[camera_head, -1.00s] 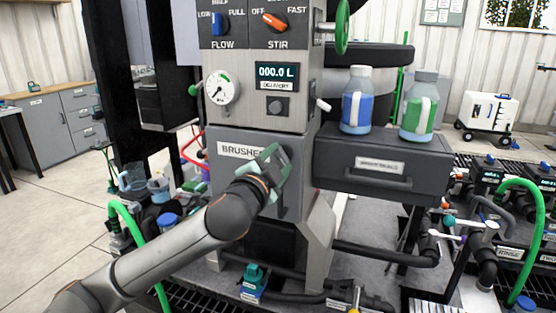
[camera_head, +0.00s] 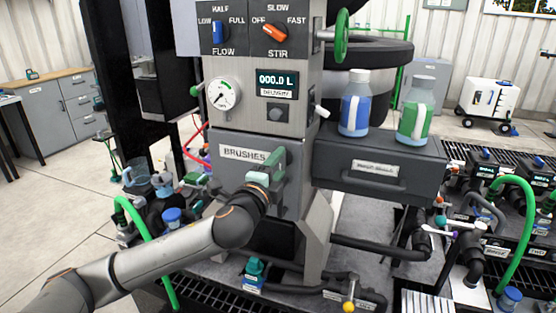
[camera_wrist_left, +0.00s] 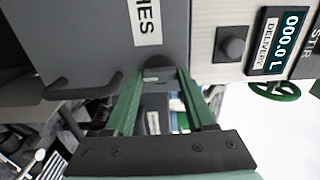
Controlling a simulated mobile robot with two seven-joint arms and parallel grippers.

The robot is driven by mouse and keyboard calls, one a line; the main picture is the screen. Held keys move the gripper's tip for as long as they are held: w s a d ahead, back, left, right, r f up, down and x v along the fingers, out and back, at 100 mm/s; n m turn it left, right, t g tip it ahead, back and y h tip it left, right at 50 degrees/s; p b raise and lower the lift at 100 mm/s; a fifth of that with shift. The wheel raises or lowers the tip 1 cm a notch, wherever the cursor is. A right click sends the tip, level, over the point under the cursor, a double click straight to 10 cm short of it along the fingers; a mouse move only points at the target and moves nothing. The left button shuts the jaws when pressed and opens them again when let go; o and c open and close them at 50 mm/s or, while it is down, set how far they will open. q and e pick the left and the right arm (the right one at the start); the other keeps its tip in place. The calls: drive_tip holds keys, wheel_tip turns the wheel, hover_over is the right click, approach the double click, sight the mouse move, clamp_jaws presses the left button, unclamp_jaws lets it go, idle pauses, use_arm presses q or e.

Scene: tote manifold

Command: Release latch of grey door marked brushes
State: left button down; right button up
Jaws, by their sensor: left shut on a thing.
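The grey door (camera_head: 229,174) has a white BRUSHES label (camera_head: 248,154) and is closed flush in the column. Part of the label (camera_wrist_left: 145,20) shows turned on its side in the left wrist view. My left gripper (camera_head: 270,164) is at the door's upper right, just right of the label. In the left wrist view its green fingers (camera_wrist_left: 160,76) close on the small latch (camera_wrist_left: 157,74) on the door. The fingers hide most of the latch. A dark bar handle (camera_wrist_left: 84,90) is on the same door, apart from the fingers. My right gripper is not in view.
A dark drawer (camera_head: 375,168) juts out right of the door, with a blue bottle (camera_head: 355,108) and a green bottle (camera_head: 415,115) on top. Above the door are a gauge (camera_head: 222,93) and a display (camera_head: 277,83). Hoses and pipes lie below.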

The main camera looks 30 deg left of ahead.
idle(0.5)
use_arm(q)
drive_tip(key=shift+c, duration=1.2)
unclamp_jaws()
drive_tip(key=p+v, duration=0.6)
drive_tip(key=v, duration=0.6)
drive_tip(key=shift+s+d, duration=0.15)
drive_tip(key=shift+s, duration=0.1)
